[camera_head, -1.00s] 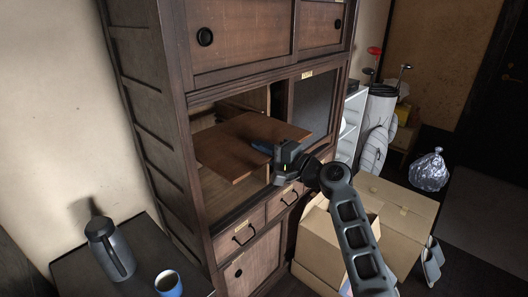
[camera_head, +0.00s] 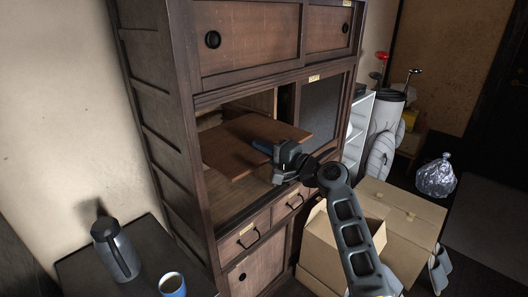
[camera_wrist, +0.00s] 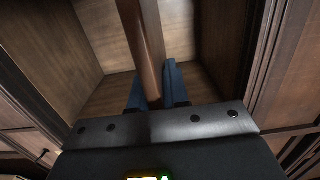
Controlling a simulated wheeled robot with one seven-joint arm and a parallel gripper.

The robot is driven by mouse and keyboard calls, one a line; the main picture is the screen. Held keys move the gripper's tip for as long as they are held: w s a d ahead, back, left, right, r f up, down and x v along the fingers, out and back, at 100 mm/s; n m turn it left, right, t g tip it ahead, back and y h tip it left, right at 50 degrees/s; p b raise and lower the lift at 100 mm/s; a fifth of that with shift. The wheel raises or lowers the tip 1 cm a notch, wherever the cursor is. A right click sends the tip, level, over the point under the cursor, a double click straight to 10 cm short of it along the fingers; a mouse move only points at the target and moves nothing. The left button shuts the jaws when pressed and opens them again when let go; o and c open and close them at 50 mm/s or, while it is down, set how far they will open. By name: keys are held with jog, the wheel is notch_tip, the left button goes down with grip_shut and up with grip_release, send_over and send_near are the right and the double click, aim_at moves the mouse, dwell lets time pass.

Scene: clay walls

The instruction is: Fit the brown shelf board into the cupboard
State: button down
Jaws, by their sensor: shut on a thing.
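The brown shelf board (camera_head: 238,145) is inside the open compartment of the dark wooden cupboard (camera_head: 158,120), with its front edge out toward me. It looks roughly level, slightly tilted in the picture. My gripper (camera_head: 268,149) is shut on the board's front edge. In the wrist view the board (camera_wrist: 143,48) shows edge-on between the blue fingers (camera_wrist: 158,88), running into the compartment (camera_wrist: 88,35). The compartment's floor and side walls show around it. I cannot tell whether the board rests on any support; its far edge is hidden.
Sliding doors (camera_head: 245,38) close the upper cupboard, and drawers (camera_head: 245,235) sit below the opening. Cardboard boxes (camera_head: 400,215) and a golf bag (camera_head: 385,125) stand at right.

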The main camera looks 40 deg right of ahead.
aim_at(241, 138)
jog(key=shift+w+a+b, duration=0.15)
jog(key=shift+w+b, duration=1.05)
jog(key=shift+w, duration=3.05)
jog(key=shift+w+a+b, duration=0.15)
jog(key=shift+w+b, duration=2.05)
jog(key=shift+w, duration=2.1)
jog(key=c, duration=1)
grip_release()
jog(key=shift+c, duration=0.2)
